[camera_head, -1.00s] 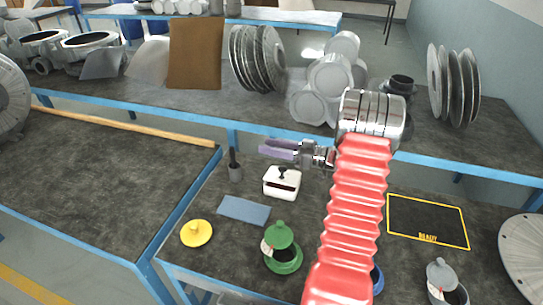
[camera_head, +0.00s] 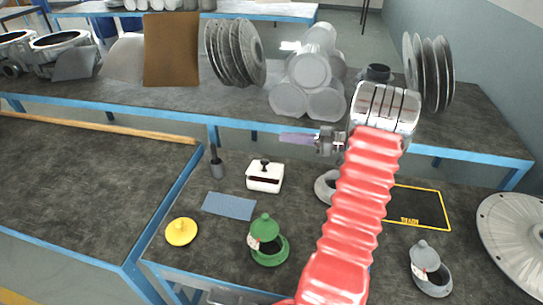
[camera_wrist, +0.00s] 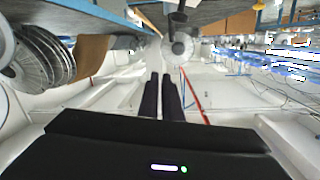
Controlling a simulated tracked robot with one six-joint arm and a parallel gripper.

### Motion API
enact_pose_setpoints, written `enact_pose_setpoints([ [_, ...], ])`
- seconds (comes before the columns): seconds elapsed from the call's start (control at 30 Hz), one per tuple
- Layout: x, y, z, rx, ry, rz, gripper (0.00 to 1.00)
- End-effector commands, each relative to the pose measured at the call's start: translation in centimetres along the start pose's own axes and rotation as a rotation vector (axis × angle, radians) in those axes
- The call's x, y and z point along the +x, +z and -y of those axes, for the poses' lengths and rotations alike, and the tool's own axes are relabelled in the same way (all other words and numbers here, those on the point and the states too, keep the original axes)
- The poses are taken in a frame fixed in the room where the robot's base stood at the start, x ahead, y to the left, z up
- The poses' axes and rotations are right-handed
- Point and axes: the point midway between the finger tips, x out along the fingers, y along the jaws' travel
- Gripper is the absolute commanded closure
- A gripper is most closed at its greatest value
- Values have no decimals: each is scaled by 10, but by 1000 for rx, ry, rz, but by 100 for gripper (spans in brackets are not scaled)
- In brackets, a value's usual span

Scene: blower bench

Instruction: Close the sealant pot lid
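A green pot (camera_head: 268,250) stands on the near bench with its green lid (camera_head: 264,228) raised and tilted at the back, a pale tag on it. A grey pot (camera_head: 435,284) at the right has its grey lid (camera_head: 424,256) raised in the same way. I cannot tell from the frames which one is the sealant pot. My gripper (camera_head: 284,138) is held above the back of the near bench, pointing left, away from both pots. Its dark fingers (camera_wrist: 160,78) lie close together in the wrist view with nothing visible between them; whether they are fully shut is unclear.
A white box (camera_head: 265,183) with a black knob, a blue mat (camera_head: 229,206), a yellow lid-like piece (camera_head: 181,232) and a dark upright tool (camera_head: 217,168) stand on the left. A grey ring-like part (camera_head: 325,187) is half hidden by my arm. A yellow-outlined area (camera_head: 425,205) lies clear.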

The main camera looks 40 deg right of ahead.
Motion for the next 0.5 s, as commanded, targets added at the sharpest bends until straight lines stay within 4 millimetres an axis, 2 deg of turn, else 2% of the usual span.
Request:
enact_pose_setpoints([
  [0.03,-18,1,-3,-5,-1,28,99],
  [0.17,-42,7,-1,-1,-33,102,100],
  [0.5,-45,14,8,35,-82,165,100],
])
